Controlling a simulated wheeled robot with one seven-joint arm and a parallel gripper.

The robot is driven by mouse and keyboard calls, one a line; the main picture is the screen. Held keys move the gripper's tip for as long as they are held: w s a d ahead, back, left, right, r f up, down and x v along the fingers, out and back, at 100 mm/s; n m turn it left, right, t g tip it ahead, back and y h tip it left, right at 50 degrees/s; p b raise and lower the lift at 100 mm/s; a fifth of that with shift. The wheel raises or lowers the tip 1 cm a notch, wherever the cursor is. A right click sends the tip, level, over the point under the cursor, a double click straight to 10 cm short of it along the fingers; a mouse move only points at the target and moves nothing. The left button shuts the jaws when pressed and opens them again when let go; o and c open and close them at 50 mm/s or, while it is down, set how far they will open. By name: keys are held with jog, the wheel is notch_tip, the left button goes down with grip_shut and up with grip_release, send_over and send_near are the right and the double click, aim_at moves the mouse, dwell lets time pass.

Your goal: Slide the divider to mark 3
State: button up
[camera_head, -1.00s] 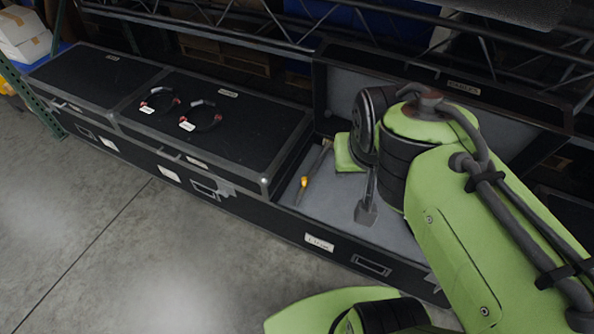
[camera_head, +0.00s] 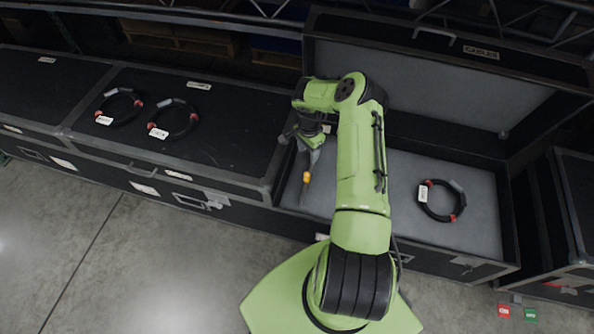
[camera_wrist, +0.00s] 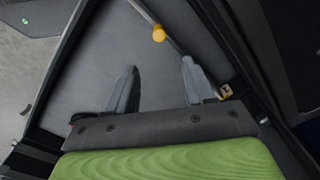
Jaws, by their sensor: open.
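The divider (camera_head: 303,192) appears as a thin grey strip with a yellow-orange knob (camera_head: 306,177), at the left end of the open case. The wrist view shows the strip running diagonally, with the knob (camera_wrist: 158,33) beyond my fingertips and roughly between them. My gripper (camera_wrist: 159,66) is open and empty, its two grey fingers apart. In the head view my gripper (camera_head: 312,150) hangs over the case's left end, just behind the knob; I cannot tell its height. A small yellow tag (camera_wrist: 226,91) shows by the right finger. No numbered mark is readable.
The open case (camera_head: 270,213) has a raised lid (camera_head: 440,75) behind, labelled CABLES. A black cable coil (camera_head: 424,207) lies in its right part. Two coils (camera_head: 118,105) (camera_head: 172,118) lie on the closed case at left. Red and green tags (camera_head: 504,311) (camera_head: 530,314) show at lower right.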

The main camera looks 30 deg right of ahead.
aim_at(307, 174)
notch_tip(307, 174, down, 15)
jog(key=b, duration=0.4)
jog(key=shift+s+f+b, duration=0.1)
jog(key=shift+b, duration=0.3)
jog(key=shift+c, duration=0.2)
grip_shut()
